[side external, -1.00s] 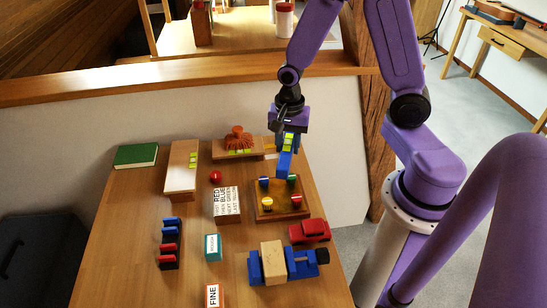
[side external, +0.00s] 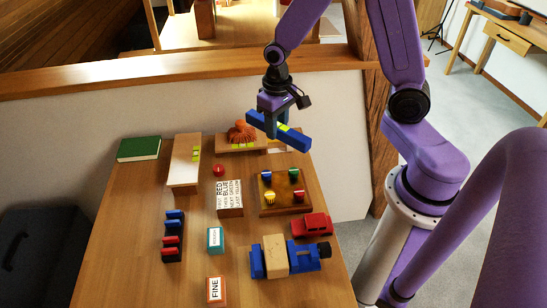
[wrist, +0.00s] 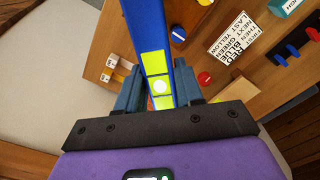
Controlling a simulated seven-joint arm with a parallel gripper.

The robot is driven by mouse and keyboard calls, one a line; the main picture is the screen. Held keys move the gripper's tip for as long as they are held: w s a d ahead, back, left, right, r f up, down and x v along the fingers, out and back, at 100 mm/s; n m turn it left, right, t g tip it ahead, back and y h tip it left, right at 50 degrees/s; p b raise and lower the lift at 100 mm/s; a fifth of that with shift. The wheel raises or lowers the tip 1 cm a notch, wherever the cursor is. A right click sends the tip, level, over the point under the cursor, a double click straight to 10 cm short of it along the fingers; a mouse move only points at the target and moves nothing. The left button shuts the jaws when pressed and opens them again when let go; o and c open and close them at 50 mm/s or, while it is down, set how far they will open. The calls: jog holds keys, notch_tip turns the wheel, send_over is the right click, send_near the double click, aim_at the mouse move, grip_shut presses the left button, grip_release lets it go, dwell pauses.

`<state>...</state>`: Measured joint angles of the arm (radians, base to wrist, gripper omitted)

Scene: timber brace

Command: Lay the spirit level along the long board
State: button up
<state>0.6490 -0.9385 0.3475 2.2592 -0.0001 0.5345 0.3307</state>
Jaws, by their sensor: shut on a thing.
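My gripper (side external: 270,130) is shut on the spirit level (side external: 293,139), a blue bar with yellow-green vials. It holds the level in the air above the back of the table, slanting down to the right in the side view. In the wrist view the level (wrist: 146,25) runs up between the fingers of my gripper (wrist: 160,92). A pale wooden board (side external: 184,172) with yellow-green patches lies at the back left. Another wooden board (side external: 226,147) lies crosswise at the back, partly hidden by an orange tufted thing (side external: 241,132). I cannot tell which is the long board.
A peg board (side external: 285,205) with coloured pegs is at right, near a red toy car (side external: 312,225) and a blue vise (side external: 305,260) around a wood block. A printed card block (side external: 229,203), red ball (side external: 218,169) and green book (side external: 139,149) also stand there.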

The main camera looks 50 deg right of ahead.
aim_at(294, 130)
jog(key=m, duration=0.2)
jog(key=s+f+m, duration=0.1)
jog(key=m, duration=0.1)
jog(key=s+m, duration=0.1)
jog(key=m, duration=0.1)
jog(key=shift+s+d+f+m, duration=0.1)
jog(key=shift+d+f+m, duration=0.1)
jog(key=shift+m, duration=0.1)
jog(key=m, duration=0.1)
jog(key=s+m, duration=0.1)
jog(key=m, duration=0.1)
jog(key=shift+d+f, duration=0.1)
jog(key=shift+f, duration=0.2)
jog(key=m, duration=0.1)
jog(key=s+m, duration=0.1)
jog(key=m, duration=0.2)
jog(key=shift+s+d+f, duration=0.15)
jog(key=shift+s+f, duration=0.1)
jog(key=shift+f, duration=0.15)
jog(key=s+m, duration=0.1)
jog(key=m, duration=0.3)
jog(key=s+f+m, duration=0.1)
jog(key=s+m, duration=0.1)
jog(key=m, duration=0.2)
jog(key=s+d+m, duration=0.1)
jog(key=m, duration=0.4)
jog(key=shift+s+f, duration=0.15)
jog(key=shift+f, duration=0.25)
